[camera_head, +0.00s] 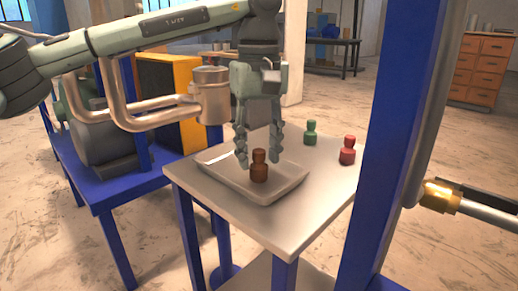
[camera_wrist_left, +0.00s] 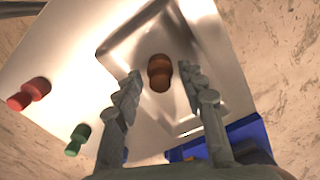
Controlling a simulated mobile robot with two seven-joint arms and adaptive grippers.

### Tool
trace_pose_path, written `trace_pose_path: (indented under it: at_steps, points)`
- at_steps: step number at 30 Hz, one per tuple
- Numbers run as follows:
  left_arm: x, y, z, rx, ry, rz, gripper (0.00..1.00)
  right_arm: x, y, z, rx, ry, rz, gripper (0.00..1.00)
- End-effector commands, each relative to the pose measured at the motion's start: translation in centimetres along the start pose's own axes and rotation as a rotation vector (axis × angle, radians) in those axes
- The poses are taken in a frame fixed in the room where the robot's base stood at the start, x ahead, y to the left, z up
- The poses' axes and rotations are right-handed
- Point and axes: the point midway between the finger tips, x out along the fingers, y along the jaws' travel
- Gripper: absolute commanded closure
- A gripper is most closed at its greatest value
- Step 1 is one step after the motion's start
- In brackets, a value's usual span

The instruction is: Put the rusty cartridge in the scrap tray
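The rusty cartridge (camera_head: 259,167) is brown and stands upright in the scrap tray (camera_head: 287,186), a shallow grey metal tray on a small table. In the left wrist view the cartridge (camera_wrist_left: 159,72) is inside the tray (camera_wrist_left: 116,50), ahead of my fingers. My left gripper (camera_head: 259,150) points down over the tray. Its fingers (camera_wrist_left: 165,90) are spread wide, with clear gaps between them and the cartridge. My right gripper does not show in either view.
A green cartridge (camera_head: 310,133) and a red cartridge (camera_head: 347,151) stand on the table (camera_head: 322,185) right of the tray. A blue post (camera_head: 385,145) rises close by on the right. Metal pipes and a pump on a blue bench (camera_head: 120,185) are at the left.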

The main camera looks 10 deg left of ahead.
Motion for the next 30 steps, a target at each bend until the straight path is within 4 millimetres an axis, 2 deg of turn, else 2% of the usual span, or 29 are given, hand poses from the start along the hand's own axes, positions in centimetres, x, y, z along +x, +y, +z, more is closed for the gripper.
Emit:
trace_pose_path:
  at_steps: [8,11,21,25,30]
  points:
    - [-0.9,0.1,0.0,0.0,0.001,0.002,0.6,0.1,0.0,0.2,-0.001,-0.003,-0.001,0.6]
    - [-2.5,0.1,0.0,-0.001,0.002,0.003,0.6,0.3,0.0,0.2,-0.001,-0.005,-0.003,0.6]
    - [-9.7,0.1,0.1,0.0,0.0,0.002,0.6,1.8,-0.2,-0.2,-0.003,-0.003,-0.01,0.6]
    - [-11.4,0.1,0.0,0.0,0.001,0.001,0.6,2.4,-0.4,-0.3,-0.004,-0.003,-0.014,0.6]
    - [-12.3,0.0,0.0,0.001,0.0,-0.001,0.6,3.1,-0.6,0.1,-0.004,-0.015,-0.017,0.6]
